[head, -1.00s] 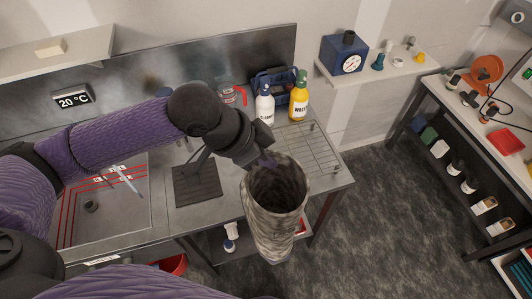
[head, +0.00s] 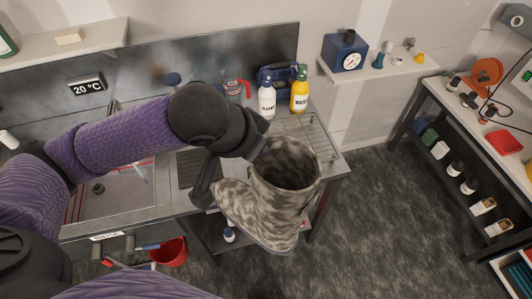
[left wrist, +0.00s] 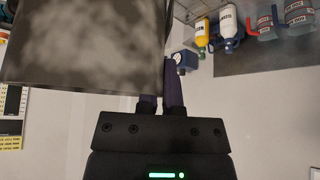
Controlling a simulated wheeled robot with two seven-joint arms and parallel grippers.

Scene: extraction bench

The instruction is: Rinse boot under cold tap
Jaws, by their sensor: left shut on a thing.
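A tall mottled grey-brown boot (head: 262,205) hangs upright in front of the bench, its wide opening facing up and its toe pointing left. My left gripper (head: 262,150) is shut on the boot's upper rim; the fingertips are partly hidden. In the left wrist view, the boot's shaft (left wrist: 80,45) fills the upper left, beside the gripper fingers (left wrist: 160,95). The sink (head: 118,200) is at the left of the bench, partly covered by my left arm. I cannot make out the tap clearly behind my arm. My right gripper is not in view.
A white spray bottle (head: 267,98) and a yellow bottle (head: 299,90) stand at the back of the bench. A wire rack (head: 318,135) lies at its right end. A red bucket (head: 168,252) is below the front edge. The floor to the right is open.

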